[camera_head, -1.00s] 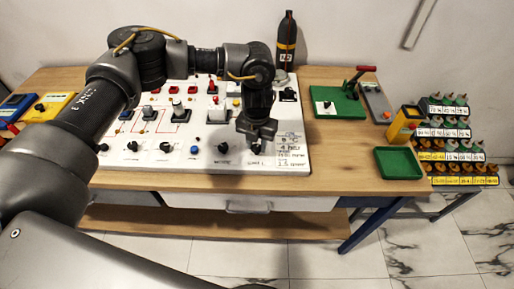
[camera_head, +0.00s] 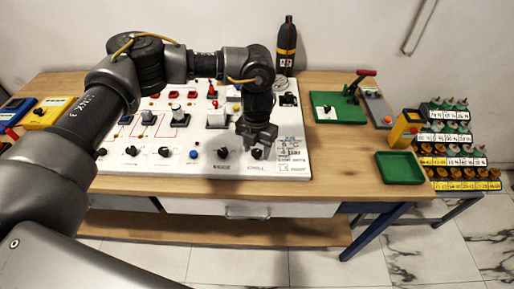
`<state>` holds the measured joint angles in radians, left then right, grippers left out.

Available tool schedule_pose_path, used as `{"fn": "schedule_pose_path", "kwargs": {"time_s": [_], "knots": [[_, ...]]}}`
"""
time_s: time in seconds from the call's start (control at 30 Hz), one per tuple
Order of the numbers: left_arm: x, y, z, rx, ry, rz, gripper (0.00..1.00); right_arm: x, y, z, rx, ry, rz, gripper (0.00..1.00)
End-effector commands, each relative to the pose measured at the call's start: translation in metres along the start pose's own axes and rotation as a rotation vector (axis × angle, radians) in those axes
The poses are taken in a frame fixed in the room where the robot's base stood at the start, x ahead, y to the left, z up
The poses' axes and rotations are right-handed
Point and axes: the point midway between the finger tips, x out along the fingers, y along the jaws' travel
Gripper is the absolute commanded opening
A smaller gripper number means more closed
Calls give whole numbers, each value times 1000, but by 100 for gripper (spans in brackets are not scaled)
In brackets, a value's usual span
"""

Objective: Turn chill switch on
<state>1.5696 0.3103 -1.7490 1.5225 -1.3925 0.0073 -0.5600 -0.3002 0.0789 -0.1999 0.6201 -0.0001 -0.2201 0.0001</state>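The white control panel (camera_head: 295,165) lies on the wooden table, with several switches and knobs on it. A row of black rotary knobs runs along its front edge. One black knob (camera_head: 257,154) at the row's right end sits directly under my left gripper (camera_head: 257,144), which points down at it. Another black knob (camera_head: 222,153) is just to its left. The small labels below them are too blurred to read surely, so I cannot tell which one is the chill switch. The finger gap is unclear, as is any contact with the knob. My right gripper is out of view.
A dark bottle (camera_head: 287,50) stands behind the panel. To the right are a green plate with a red-handled lever (camera_head: 340,108), a green tray (camera_head: 400,167) and a rack of labelled pieces (camera_head: 455,145). The table's front strip is clear.

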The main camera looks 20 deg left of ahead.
Motion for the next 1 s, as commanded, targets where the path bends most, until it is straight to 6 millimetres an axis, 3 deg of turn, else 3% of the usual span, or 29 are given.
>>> {"fn": "schedule_pose_path", "kwargs": {"time_s": [0.37, 0.8, 1.0], "knots": [[-5, 0, 1, 0, -1, -1, 52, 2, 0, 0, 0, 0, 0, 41], [-84, 0, 1, 1, -5, 2, 52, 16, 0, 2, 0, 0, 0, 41], [-104, 0, 0, 0, -2, 1, 52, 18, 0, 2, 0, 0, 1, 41]]}}
